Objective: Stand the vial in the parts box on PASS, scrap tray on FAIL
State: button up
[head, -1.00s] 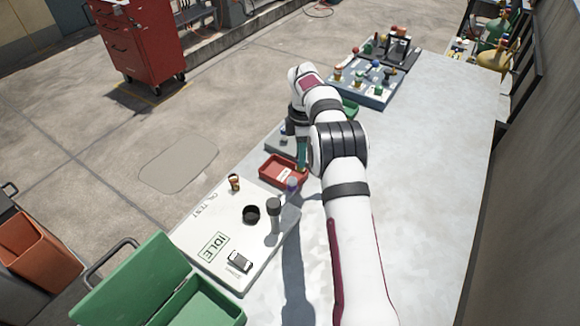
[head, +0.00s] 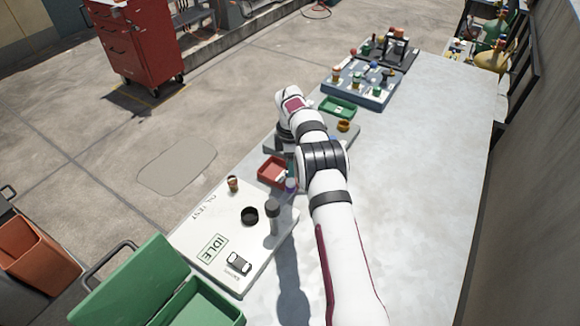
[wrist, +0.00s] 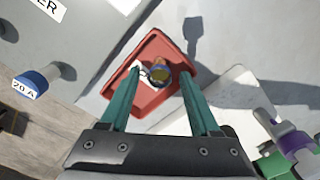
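My gripper (wrist: 160,78) is open above the red tray (wrist: 151,53). Its two teal fingers stand apart on either side of a small round amber-topped item (wrist: 159,73), with a gap on both sides. I cannot tell whether that item is a vial. A small amber vial-like item (head: 233,184) stands on the white oil test panel (head: 205,240), whose display (head: 213,248) reads IDLE. A green box (head: 225,312) with its lid open is at the bottom left.
A dark round socket (head: 250,215) and a grey post (head: 272,217) stand on the panel. A small green tray (head: 338,108) and a blue-grey rack (head: 362,84) of several fittings lie beyond my arm. The bench (head: 420,170) to the right is bare.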

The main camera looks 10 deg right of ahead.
notch_tip(320, 180, up, 12)
jog(key=r, duration=0.1)
jog(key=s+a+r+m, duration=0.2)
jog(key=s+r+m, duration=0.4)
jog(key=s+r, duration=0.25)
jog(key=s+a+r+m+y, duration=0.15)
jog(key=s+m, duration=0.35)
jog(key=s, duration=0.6)
jog(key=s+a+r+m, duration=0.15)
jog(key=s+m, duration=0.45)
jog(key=s, duration=0.6)
jog(key=s+a+f+m, duration=0.2)
jog(key=s+f+m, duration=0.3)
jog(key=s, duration=0.6)
jog(key=shift+s+f, duration=0.4)
jog(key=shift+f, duration=0.25)
